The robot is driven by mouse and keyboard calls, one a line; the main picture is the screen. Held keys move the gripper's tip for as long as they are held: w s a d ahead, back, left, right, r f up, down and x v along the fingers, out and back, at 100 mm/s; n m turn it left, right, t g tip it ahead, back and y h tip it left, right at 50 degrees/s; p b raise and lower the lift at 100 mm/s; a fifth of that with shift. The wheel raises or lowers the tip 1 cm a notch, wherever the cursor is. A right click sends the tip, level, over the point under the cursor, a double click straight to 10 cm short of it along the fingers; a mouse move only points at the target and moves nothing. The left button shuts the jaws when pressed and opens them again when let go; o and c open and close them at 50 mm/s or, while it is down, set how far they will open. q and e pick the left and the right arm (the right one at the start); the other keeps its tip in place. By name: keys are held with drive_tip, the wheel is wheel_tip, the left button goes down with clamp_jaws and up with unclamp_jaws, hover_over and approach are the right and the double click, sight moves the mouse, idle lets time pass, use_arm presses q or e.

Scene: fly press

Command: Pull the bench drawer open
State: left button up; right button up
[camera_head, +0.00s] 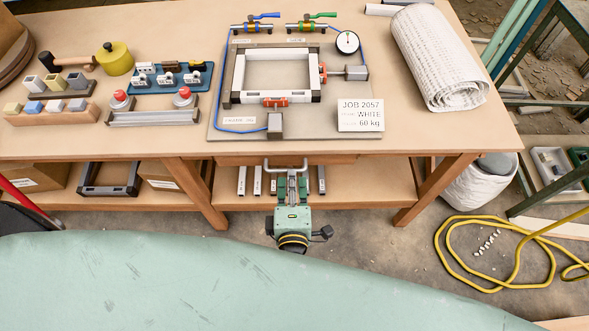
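The bench drawer is a wooden front (232,160) under the middle of the bench top, and it looks closed. A grey metal bar handle (270,166) stands out from it. My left gripper (292,176) is below the bench edge, its green body toward me and its fingers pointing at the handle. The fingertips are at or right beside the bar. I cannot tell whether they touch or close on it. My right gripper is not in view.
A fixture board (205,134) with a white frame, a job card (360,115) and a paper roll (437,58) lie on the bench (500,128). A lower shelf (350,190) holds metal bars. A yellow hose (447,262) lies on the floor at right.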

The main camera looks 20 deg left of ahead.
use_arm(q)
drive_tip(key=x, duration=0.3)
drive_tip(key=shift+w, duration=0.3)
drive_tip(key=shift+w+a+f, duration=0.15)
drive_tip(key=shift+w+f, duration=0.05)
drive_tip(key=shift+w, duration=0.1)
clamp_jaws()
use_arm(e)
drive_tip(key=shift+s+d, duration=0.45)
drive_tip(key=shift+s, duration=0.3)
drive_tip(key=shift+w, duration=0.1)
